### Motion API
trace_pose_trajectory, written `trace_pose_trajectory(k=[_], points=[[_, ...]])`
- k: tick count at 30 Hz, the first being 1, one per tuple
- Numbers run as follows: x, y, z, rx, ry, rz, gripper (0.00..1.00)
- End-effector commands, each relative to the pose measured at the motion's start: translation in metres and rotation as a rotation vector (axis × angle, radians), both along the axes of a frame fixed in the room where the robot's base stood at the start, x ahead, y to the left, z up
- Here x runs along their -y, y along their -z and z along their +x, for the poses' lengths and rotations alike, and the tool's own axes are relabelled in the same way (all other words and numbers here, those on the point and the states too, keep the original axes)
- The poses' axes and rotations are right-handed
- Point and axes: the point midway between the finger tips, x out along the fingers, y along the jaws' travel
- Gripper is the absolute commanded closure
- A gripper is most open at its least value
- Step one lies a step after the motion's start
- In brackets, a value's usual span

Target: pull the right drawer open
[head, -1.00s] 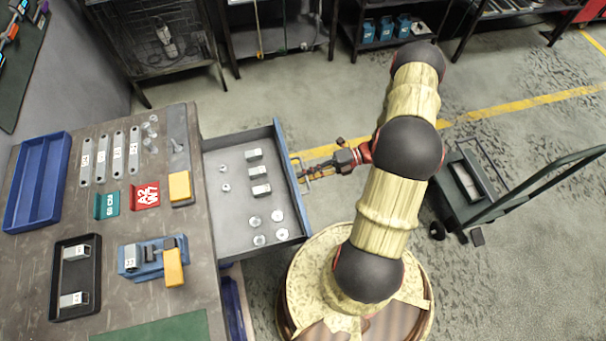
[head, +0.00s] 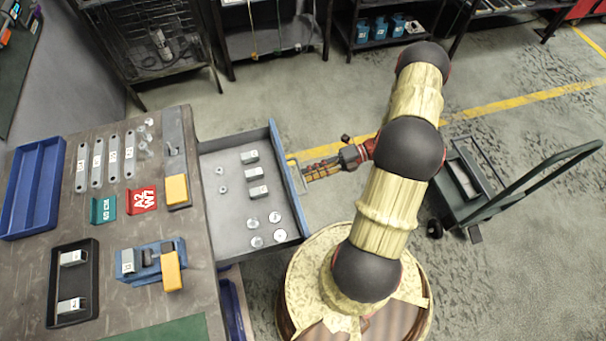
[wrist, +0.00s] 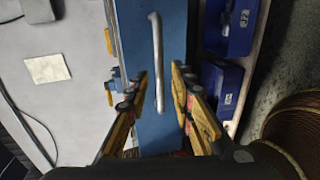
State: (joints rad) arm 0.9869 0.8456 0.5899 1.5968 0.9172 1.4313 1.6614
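The right drawer (head: 240,225) stands pulled out from the right side of the workbench (head: 115,225), its grey inside showing. Its blue front (wrist: 135,30) carries a pale bar handle (wrist: 156,60), clear in the wrist view. My gripper (head: 303,170) is just outside the drawer front, at the handle. In the wrist view, its yellow-padded fingers (wrist: 162,88) are spread, one on each side of the handle's line, with gaps and nothing clamped. How deep the handle reaches between the fingers is hard to tell.
Metal blocks and round discs (head: 274,217) lie in the drawer. Blue bins (wrist: 222,85) show beside the drawer front in the wrist view. A trolley (head: 470,185) stands to the right of my arm. Shelves (head: 275,30) line the back. Floor between drawer and trolley is partly clear.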

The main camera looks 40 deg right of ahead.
Motion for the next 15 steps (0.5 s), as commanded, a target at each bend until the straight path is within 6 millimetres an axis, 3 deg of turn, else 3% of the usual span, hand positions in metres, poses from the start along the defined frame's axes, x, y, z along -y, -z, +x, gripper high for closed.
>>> trace_pose_trajectory(k=[9,15], points=[[0.059,-0.012,-0.021,0.002,0.002,-0.003,0.76],[0.077,-0.016,-0.028,0.0,0.0,-0.001,0.76]])
